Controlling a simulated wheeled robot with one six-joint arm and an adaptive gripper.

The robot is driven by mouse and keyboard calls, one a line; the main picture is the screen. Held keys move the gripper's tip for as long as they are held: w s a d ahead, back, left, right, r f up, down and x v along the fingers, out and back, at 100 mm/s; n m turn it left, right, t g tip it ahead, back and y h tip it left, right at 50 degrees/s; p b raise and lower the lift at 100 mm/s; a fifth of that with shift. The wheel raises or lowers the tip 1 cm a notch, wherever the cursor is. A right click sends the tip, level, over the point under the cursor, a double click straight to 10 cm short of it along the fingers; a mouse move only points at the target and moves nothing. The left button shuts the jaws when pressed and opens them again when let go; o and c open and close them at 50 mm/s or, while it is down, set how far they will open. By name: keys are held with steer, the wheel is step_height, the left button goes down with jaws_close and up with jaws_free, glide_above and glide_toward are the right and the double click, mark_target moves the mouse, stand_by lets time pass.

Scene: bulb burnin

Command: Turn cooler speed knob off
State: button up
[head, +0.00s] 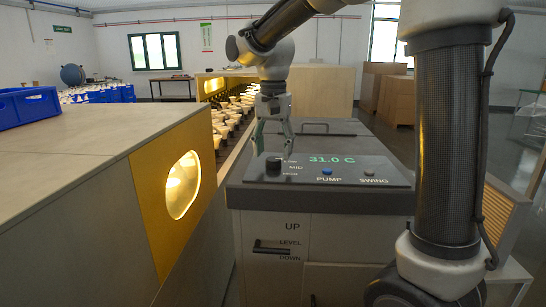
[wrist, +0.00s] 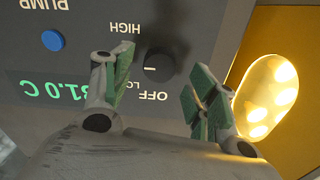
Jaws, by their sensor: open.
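The cooler speed knob (head: 273,166) is a small dark round knob at the left of the cooler's top panel, with LOW, MID and HIGH printed to its right. In the wrist view the knob (wrist: 158,65) shows beyond the fingertips, near upside-down HIGH and OFF labels. A small pale mark sits on its left side there; its exact setting is hard to tell. My gripper (head: 272,132) points down over the panel, apart from the knob. In the wrist view my gripper (wrist: 155,85) is open and empty, its green-padded fingers spread to either side below the knob.
A lit yellow burn-in cabinet (head: 150,200) stands close at the left. A lever (head: 274,248) is on the cooler's front.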

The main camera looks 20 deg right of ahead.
steer(key=shift+f, duration=1.35)
steer(key=c, duration=1)
steer(key=shift+c, duration=0.2)
